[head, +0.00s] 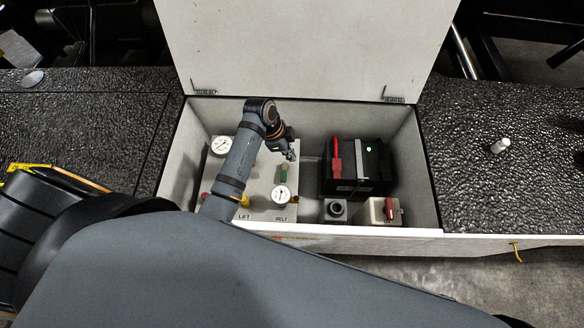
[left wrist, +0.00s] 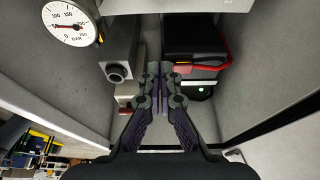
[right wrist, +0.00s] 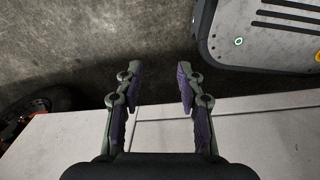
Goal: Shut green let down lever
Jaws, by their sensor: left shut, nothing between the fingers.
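A green lever (head: 284,174) stands out on the pale valve panel (head: 256,180) inside the open box, just above the BELT gauge (head: 281,194). My left gripper (head: 291,155) is over the box, just above the green lever in the head view; whether it touches the lever I cannot tell. In the left wrist view the left gripper (left wrist: 159,72) has its fingers together and empty, and I cannot make out the green lever there. My right gripper (right wrist: 158,82) shows only in the right wrist view, open and empty over a white edge and grey floor.
A second gauge (head: 221,145) is at the panel's upper left. A yellow handle (head: 244,200) is partly hidden by my left arm. A black battery box (head: 358,168) with a red handle (head: 336,150) and a red switch (head: 390,208) are right of it. The lid (head: 300,45) stands open behind.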

